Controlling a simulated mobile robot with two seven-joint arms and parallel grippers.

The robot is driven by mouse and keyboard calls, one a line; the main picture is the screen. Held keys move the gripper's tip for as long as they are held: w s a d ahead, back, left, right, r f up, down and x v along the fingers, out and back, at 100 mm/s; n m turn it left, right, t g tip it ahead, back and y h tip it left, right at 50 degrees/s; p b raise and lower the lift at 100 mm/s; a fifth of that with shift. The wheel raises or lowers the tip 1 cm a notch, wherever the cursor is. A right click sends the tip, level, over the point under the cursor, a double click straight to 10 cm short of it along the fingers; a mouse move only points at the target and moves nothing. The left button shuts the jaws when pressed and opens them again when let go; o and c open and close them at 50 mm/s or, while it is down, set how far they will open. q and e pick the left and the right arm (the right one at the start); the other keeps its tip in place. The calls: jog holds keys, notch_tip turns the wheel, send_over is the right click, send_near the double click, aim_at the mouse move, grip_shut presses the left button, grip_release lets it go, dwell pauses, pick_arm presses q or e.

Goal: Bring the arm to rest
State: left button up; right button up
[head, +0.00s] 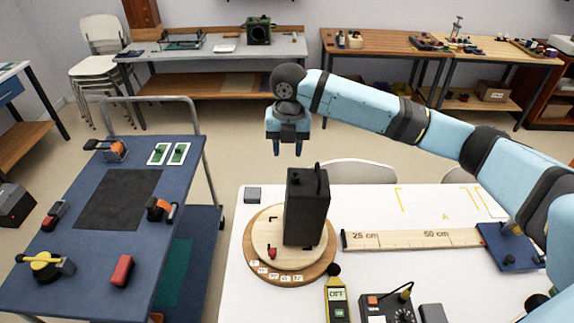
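My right arm (420,125) reaches in from the right, high over the white table (370,215). Its gripper (287,153) points down with two dark fingers apart and nothing between them. It hangs above and behind the black speaker box (305,205), clear of it. The speaker stands upright on a round wooden turntable (265,238). My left arm and gripper do not show.
A wooden ruler (410,238) and a yellow meter reading OFF (338,302) lie near the turntable. A blue cart (70,240) with tools stands left, a chair (358,172) behind the table. Workbenches (210,48) line the wall.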

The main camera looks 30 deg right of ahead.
notch_tip(320, 180, up, 6)
jog(key=r, duration=0.1)
jog(key=s+a+f+m+t+y, duration=0.1)
jog(key=s+a+f+m+y, duration=0.1)
jog(key=s+a+f+m, duration=0.5)
jog(key=s+a+f+m+t+y, duration=0.1)
jog(key=s+a+f+m, duration=0.3)
jog(key=s+f, duration=0.55)
jog(key=s+d+f+m+h, duration=0.1)
jog(key=s+d+f+m, duration=0.1)
jog(key=s+d+m, duration=0.3)
jog(key=s+d+f+m+t+h, duration=0.1)
jog(key=s+d+f+m, duration=0.15)
jog(key=s+m, duration=0.45)
jog(key=s+d+f+m+h, duration=0.1)
jog(key=s+d+f+m, duration=0.1)
jog(key=s+d+m, duration=0.3)
jog(key=w+a+f+t+y+p, duration=0.1)
jog(key=w+a+f+t, duration=0.1)
jog(key=a+f+t, duration=0.2)
jog(key=w+a+f+t+y+p, duration=0.1)
jog(key=w+a+f+t+y, duration=0.1)
jog(key=f, duration=0.5)
jog(key=shift+w+a+t, duration=0.8)
jog(key=shift+a+t, duration=0.05)
jog(key=shift+t, duration=0.15)
